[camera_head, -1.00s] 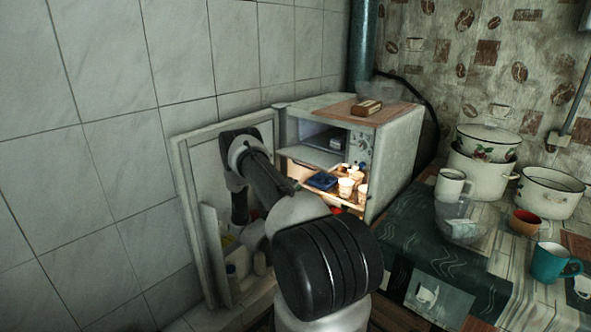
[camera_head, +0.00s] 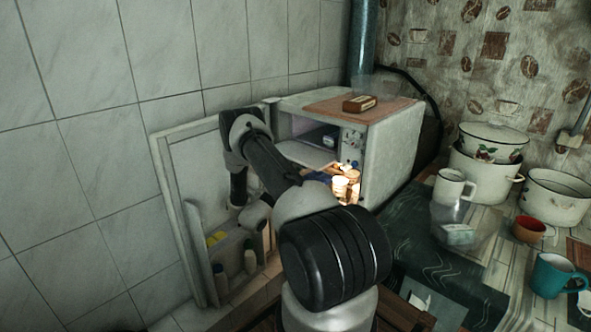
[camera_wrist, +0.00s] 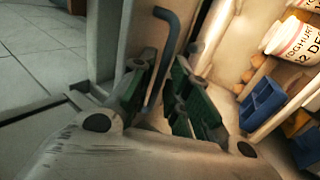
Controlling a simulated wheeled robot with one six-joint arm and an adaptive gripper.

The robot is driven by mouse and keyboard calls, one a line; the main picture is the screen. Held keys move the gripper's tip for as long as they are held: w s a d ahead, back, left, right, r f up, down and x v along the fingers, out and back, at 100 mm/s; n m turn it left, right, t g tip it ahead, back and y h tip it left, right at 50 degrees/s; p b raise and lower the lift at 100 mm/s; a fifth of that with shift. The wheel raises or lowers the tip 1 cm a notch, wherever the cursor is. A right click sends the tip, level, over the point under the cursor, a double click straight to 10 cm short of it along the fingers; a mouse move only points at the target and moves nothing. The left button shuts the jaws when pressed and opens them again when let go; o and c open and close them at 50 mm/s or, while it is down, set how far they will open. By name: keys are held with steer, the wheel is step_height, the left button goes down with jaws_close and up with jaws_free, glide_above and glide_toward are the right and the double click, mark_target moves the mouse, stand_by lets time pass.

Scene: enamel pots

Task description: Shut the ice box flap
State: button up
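The small fridge (camera_head: 391,150) stands open, its door (camera_head: 170,200) swung out to the left. A pale panel (camera_head: 305,154) lies about level below the dark upper compartment (camera_head: 300,125); it looks like the ice box flap, lowered open. My gripper (camera_wrist: 166,85) points down between the door and the fridge front in the head view, its tips unclear there. In the wrist view its fingers stand a little apart, with a blue-grey hooked rod (camera_wrist: 168,45) seen in the gap. I cannot tell whether they touch the rod. The flap is not clear in the wrist view.
Yoghurt cups (camera_head: 340,190) and a blue tray (camera_wrist: 264,103) are inside the fridge. Bottles (camera_head: 249,255) stand in the door shelf. A brown box (camera_head: 359,104) lies on top. Pots (camera_head: 477,175) and mugs (camera_head: 551,274) stand on the right-hand table. A tiled wall is behind the door.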

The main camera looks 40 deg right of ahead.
mark_target(292, 150)
jaws_close()
steer(key=shift+r, duration=0.1)
steer(key=r+y, duration=0.3)
steer(key=r+g+y, duration=0.1)
steer(key=r+y, duration=0.2)
steer(key=r, duration=0.1)
steer(key=shift+s+a+r, duration=0.1)
steer(key=shift+a+r, duration=0.1)
steer(key=shift+r, duration=0.1)
steer(key=r+y, duration=0.1)
steer(key=d+r+y, duration=0.1)
steer(key=r, duration=0.1)
steer(key=d+r+y, duration=0.1)
steer(key=y, duration=0.1)
steer(key=shift+r, duration=0.2)
steer(key=shift+w+d+r, duration=0.15)
steer(key=shift+d+r, duration=0.7)
steer(key=shift+w+d+r, duration=0.15)
steer(key=shift+d+r, duration=0.65)
